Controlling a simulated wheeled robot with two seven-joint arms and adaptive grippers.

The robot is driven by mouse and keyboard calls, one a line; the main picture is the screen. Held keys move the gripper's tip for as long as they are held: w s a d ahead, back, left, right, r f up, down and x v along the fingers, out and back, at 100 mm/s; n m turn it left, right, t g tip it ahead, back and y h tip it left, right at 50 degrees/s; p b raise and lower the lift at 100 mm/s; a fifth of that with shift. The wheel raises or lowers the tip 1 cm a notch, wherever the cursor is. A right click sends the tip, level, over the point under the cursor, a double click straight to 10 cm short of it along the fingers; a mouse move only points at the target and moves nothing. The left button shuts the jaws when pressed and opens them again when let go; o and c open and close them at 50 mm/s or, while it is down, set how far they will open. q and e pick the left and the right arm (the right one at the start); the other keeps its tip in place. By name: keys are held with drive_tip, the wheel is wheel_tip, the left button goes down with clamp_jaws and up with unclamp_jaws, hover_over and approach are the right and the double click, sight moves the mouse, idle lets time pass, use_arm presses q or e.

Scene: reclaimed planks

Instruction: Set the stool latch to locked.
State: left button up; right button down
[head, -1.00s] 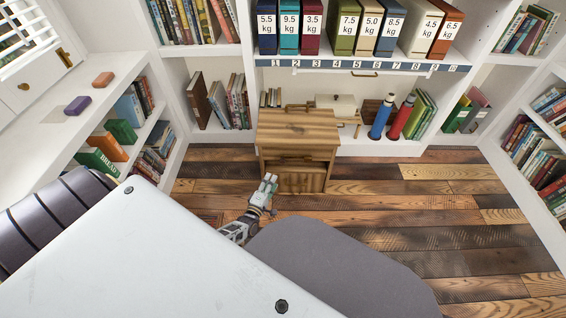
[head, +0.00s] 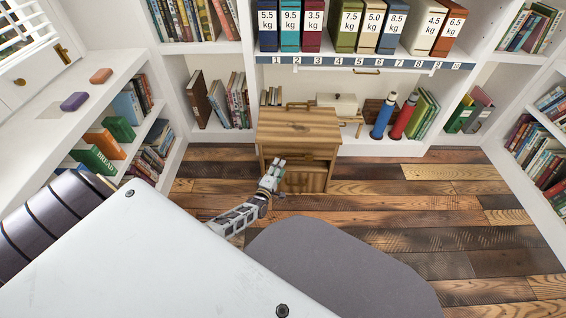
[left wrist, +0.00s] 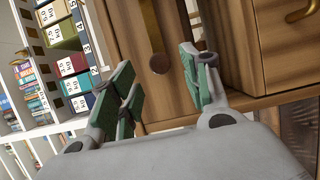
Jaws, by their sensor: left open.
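The wooden stool (head: 299,124) stands on the plank floor against the back shelves, with a flat top and an opening in its front. My left gripper (head: 274,168) is at the stool's front left, open and empty. In the left wrist view its green-padded fingers (left wrist: 162,82) are spread before a striped wooden face. A dark round knob (left wrist: 159,63) on that face shows between the fingers, below a darker strip; it may be the latch. I cannot tell whether the fingers touch it. My right gripper is not in view.
A brass handle (left wrist: 304,12) sits on a wooden front at the right of the left wrist view. Blue (head: 384,116) and red (head: 404,116) cylinders stand right of the stool. Bookshelves line the sides. The plank floor (head: 420,205) to the right is clear.

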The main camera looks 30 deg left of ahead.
use_arm(q)
drive_tip(key=shift+w+a+b, duration=0.25)
drive_tip(key=shift+w+b, duration=0.25)
drive_tip(key=shift+w, duration=0.85)
drive_tip(key=shift+w+a+b, duration=0.2)
drive_tip(key=shift+w+b, duration=0.3)
drive_tip(key=shift+w, duration=0.8)
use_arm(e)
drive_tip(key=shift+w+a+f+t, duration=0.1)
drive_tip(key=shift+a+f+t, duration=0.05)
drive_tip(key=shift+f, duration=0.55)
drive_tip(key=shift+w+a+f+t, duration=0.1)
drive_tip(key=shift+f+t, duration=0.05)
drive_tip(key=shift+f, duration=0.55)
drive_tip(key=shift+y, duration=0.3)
use_arm(q)
clamp_jaws()
